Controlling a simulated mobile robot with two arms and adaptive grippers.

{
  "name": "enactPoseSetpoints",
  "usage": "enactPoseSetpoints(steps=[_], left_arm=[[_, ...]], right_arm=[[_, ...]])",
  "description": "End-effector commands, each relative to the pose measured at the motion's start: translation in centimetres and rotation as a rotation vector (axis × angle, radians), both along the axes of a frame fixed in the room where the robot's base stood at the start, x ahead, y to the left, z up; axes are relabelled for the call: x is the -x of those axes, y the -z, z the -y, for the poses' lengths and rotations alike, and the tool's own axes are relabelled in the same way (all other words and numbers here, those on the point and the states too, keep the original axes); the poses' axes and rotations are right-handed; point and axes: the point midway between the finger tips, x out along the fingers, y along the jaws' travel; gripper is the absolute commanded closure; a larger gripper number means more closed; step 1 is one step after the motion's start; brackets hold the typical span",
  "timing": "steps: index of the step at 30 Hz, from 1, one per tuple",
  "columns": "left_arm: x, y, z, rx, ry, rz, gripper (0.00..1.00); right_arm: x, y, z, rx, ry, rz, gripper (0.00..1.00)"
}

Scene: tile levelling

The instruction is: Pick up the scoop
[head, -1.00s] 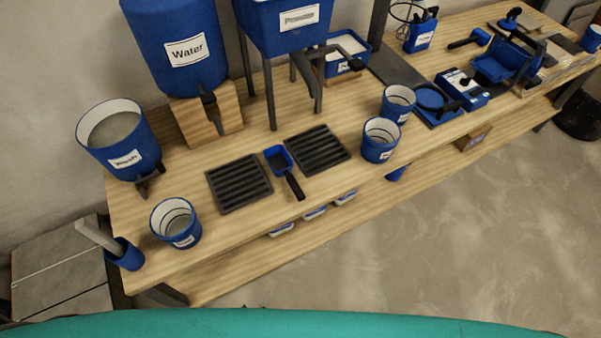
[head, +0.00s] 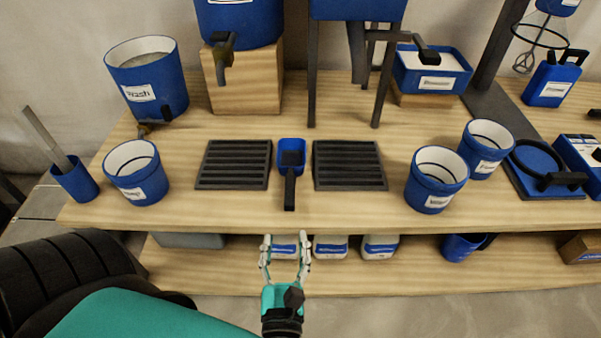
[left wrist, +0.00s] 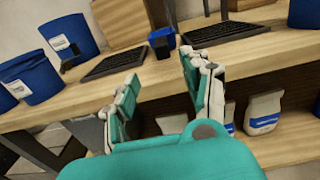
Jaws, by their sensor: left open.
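The scoop (head: 291,160) is small, with a blue square pan and a black handle. It lies on the wooden bench between two black slotted grates, its handle toward the front edge. My left gripper (head: 286,246) is open and empty, just in front of the bench edge, below and in front of the scoop's handle. In the left wrist view the scoop (left wrist: 161,40) shows beyond and between the open fingers (left wrist: 158,92), apart from them. My right gripper is not in view.
The left grate (head: 234,165) and right grate (head: 349,166) flank the scoop closely. Blue buckets stand at left (head: 137,173) and right (head: 436,180). The bench's front edge (head: 330,222) lies between gripper and scoop. White bags (head: 331,247) sit on the lower shelf.

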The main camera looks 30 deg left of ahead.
Motion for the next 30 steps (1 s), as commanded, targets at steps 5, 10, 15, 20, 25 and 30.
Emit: enactPoseSetpoints(steps=[5, 10, 15, 20, 25, 30], left_arm=[[-3.6, -0.2, -2.1, -0.005, 0.001, 0.005, 0.52], [-6.5, -0.3, -3.9, -0.006, 0.001, 0.004, 0.52], [-8.1, -0.1, -4.8, -0.007, 0.004, 0.0, 0.52], [-9.0, -0.3, -5.3, -0.007, 0.003, 0.002, 0.52], [-11.4, -0.8, -6.3, -0.007, 0.003, 0.004, 0.52], [-12.9, -0.6, -7.3, -0.007, 0.003, -0.001, 0.52]], right_arm=[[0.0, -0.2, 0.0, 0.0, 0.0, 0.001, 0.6], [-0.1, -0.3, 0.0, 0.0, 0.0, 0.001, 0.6], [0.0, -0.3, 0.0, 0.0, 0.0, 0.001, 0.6], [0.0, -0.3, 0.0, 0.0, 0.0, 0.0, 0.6], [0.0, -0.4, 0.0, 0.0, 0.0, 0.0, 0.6], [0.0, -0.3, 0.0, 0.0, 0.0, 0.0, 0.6]])
